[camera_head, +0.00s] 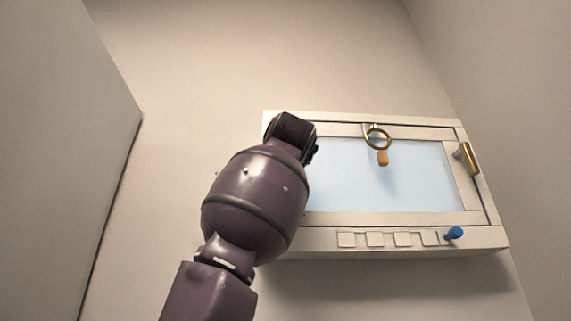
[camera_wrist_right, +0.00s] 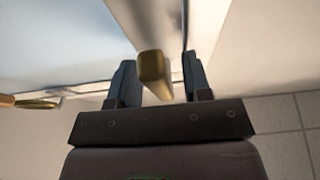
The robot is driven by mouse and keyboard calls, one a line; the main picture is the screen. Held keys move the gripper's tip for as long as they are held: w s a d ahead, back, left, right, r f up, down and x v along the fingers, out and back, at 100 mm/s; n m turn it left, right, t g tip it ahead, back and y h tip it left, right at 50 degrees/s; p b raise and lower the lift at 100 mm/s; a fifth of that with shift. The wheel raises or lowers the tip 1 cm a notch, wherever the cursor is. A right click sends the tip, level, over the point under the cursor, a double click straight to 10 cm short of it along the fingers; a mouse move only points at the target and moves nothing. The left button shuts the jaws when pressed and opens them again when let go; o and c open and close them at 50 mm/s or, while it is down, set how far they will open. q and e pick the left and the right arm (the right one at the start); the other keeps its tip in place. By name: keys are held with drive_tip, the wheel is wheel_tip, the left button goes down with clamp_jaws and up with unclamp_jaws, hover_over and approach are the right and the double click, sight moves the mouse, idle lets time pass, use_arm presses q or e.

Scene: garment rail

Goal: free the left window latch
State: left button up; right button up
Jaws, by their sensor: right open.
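The window (camera_head: 400,175) is a pale frame with a light blue pane on the wall. In the right wrist view a brass latch (camera_wrist_right: 153,68) stands between the two fingers of my right gripper (camera_wrist_right: 157,75), which is open. I see a gap at the right finger; I cannot tell whether the left finger touches the latch. In the head view my dark purple arm covers the window's left side, hiding the left latch and the fingertips. Another brass latch (camera_head: 469,159) sits on the right side of the frame. My left gripper is not in view.
A brass ring (camera_head: 378,138) with an orange pull (camera_head: 383,158) hangs at the window's top middle. A blue knob (camera_head: 454,233) sticks out at the lower right, beside a row of pale squares (camera_head: 375,239). A large plain panel (camera_head: 60,150) stands at the left.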

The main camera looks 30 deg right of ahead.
clamp_jaws()
idle(0.3)
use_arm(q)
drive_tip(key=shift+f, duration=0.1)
use_arm(e)
drive_tip(key=shift+s, duration=0.1)
